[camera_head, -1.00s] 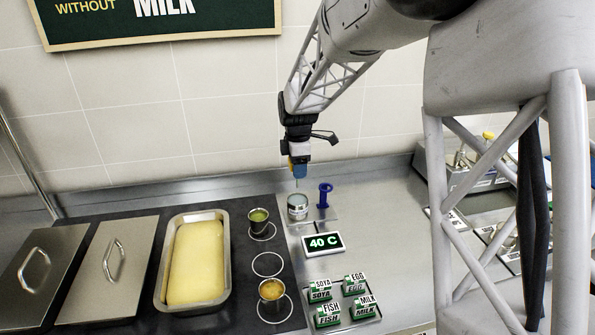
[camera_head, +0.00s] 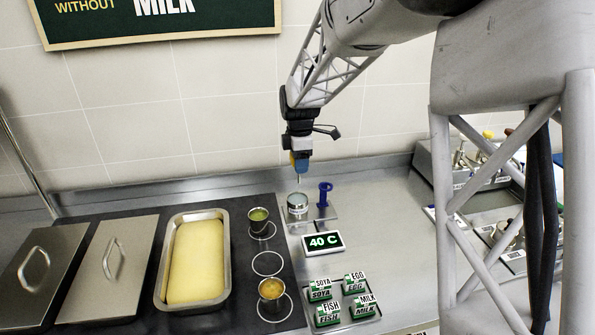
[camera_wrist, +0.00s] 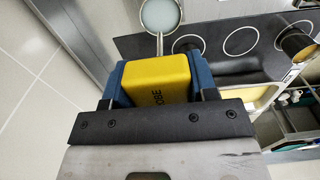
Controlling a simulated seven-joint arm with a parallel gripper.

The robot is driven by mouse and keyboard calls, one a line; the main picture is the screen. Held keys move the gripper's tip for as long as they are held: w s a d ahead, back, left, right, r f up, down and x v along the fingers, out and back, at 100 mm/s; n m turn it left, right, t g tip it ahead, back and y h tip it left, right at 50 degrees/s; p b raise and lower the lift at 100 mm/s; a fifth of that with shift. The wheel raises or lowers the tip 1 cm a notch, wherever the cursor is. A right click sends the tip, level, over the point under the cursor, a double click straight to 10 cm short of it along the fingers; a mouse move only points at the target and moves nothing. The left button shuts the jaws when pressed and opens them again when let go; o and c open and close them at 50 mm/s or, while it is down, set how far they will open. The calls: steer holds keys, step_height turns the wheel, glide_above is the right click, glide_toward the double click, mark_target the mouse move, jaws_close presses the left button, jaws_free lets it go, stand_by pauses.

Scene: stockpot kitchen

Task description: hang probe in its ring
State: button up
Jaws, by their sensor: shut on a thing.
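The probe (camera_wrist: 158,78) is a yellow block with dark lettering, held between the blue fingertips of my gripper (camera_wrist: 157,88) in the wrist view. In the head view my gripper (camera_head: 300,160) is shut on it, and the probe's thin metal needle (camera_head: 299,180) points down above an open tin of pale liquid (camera_head: 297,205). The needle tip appears clear of the tin. A blue stand (camera_head: 324,196) with a ring-like top, likely the probe's ring, stands just right of the tin. The gripper is left of and above it.
A 40 C display (camera_head: 323,242) stands in front of the tin. A tray of labelled green boxes (camera_head: 352,318) is nearer. Small cups (camera_head: 258,222) and a pan of yellow food (camera_head: 230,265) stand left.

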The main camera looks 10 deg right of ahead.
steer(key=d+r, duration=0.2)
steer(key=d, duration=0.6)
steer(key=shift+d+r, duration=0.25)
steer(key=shift+r, duration=0.15)
steer(key=shift+f, duration=0.2)
steer(key=shift+f, duration=1.55)
steer(key=shift+f, duration=0.45)
stand_by(0.5)
steer(key=shift+f, duration=2.55)
steer(key=shift+f, duration=0.25)
steer(key=shift+f, duration=1.05)
